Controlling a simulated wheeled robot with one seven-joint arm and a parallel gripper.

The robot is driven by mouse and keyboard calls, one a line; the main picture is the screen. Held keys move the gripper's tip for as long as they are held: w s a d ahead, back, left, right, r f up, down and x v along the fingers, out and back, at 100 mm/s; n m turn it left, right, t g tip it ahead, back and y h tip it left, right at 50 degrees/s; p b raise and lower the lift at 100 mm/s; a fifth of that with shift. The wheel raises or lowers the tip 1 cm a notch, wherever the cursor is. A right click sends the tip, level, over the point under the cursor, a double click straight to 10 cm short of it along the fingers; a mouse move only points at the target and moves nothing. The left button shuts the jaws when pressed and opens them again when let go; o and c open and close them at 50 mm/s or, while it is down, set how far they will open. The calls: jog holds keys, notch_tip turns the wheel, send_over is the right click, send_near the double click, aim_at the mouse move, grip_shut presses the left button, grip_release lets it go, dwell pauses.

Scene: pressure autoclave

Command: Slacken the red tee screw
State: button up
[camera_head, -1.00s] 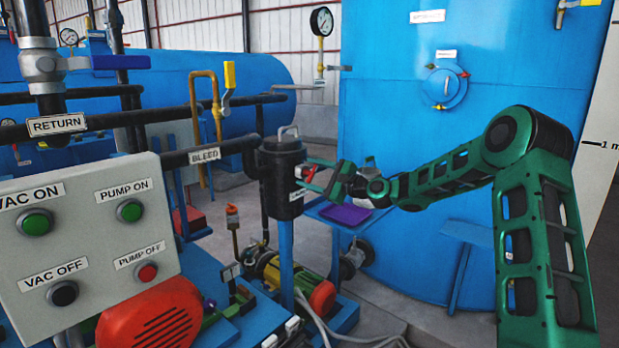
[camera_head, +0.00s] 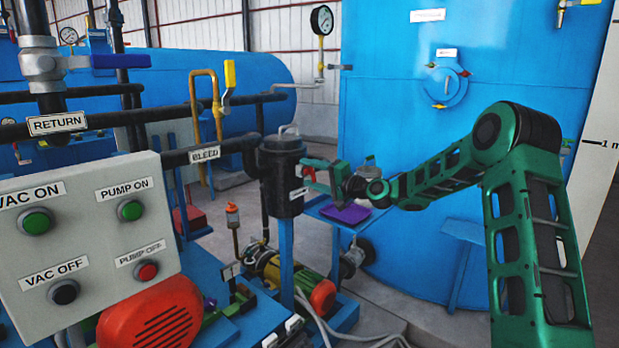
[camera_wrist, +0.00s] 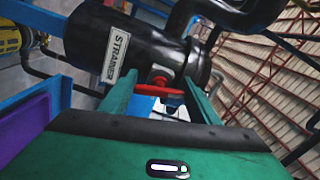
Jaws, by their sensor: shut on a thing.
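The red tee screw (camera_wrist: 160,85) sticks out from the side of a black strainer housing (camera_wrist: 140,45), which bears a white STRAINER label in the wrist view. In the head view the strainer (camera_head: 281,185) stands upright on a blue post, and the screw (camera_head: 308,174) shows as a small red patch on its right side. My green gripper (camera_head: 322,170) reaches it from the right. In the wrist view its two fingers (camera_wrist: 158,100) are on either side of the screw's red bar, shut on it. The fingers partly hide the screw.
A purple pad (camera_head: 346,213) lies on a small blue shelf (camera_head: 318,208) just below my gripper. The big blue tank (camera_head: 400,130) stands behind my arm. A BLEED pipe (camera_head: 215,152) joins the strainer from the left, and a control panel (camera_head: 90,235) fills the front left.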

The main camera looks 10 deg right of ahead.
jog(key=n, duration=0.2)
jog(key=f+n, duration=0.1)
jog(key=n, duration=0.2)
jog(key=shift+d+n, duration=0.1)
jog(key=shift+n, duration=1.7)
jog(key=shift+d, duration=0.1)
jog(key=o, duration=1)
jog(key=shift+w, duration=0.1)
jog(key=shift+o, duration=0.2)
jog(key=shift+r, duration=0.1)
jog(key=shift+s+d, duration=0.1)
jog(key=shift+s, duration=0.1)
jog(key=v, duration=1)
